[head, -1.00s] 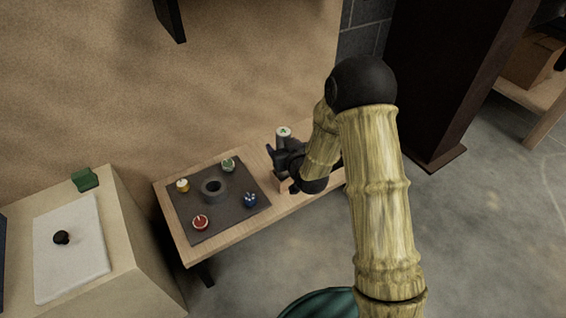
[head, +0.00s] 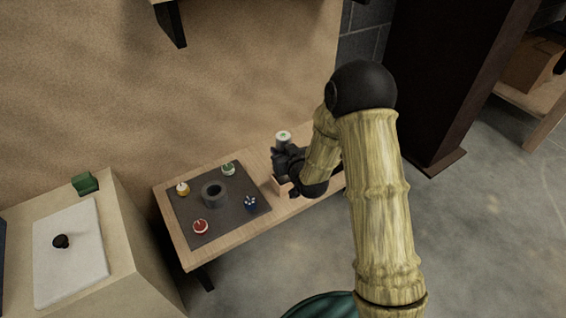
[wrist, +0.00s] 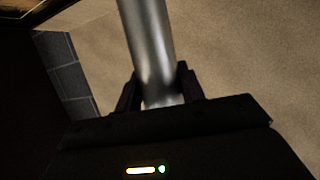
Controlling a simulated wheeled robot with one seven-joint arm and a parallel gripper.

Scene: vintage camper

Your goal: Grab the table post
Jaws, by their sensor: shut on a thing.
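The table post shows in the wrist view as a smooth silver metal cylinder (wrist: 147,45), tilted slightly, its lower end between the two dark fingers. My gripper (wrist: 160,92) is shut on it. In the head view my gripper (head: 284,160) is at the right part of the low wooden table, and the post's pale round top with a green mark (head: 283,137) stands just above and behind the fingers. The post's lower part is hidden by my gripper in the head view.
A small wooden block (head: 281,187) is just below my gripper. A pale cabinet (head: 125,225) stands left. The wall is close behind; open floor lies in front.

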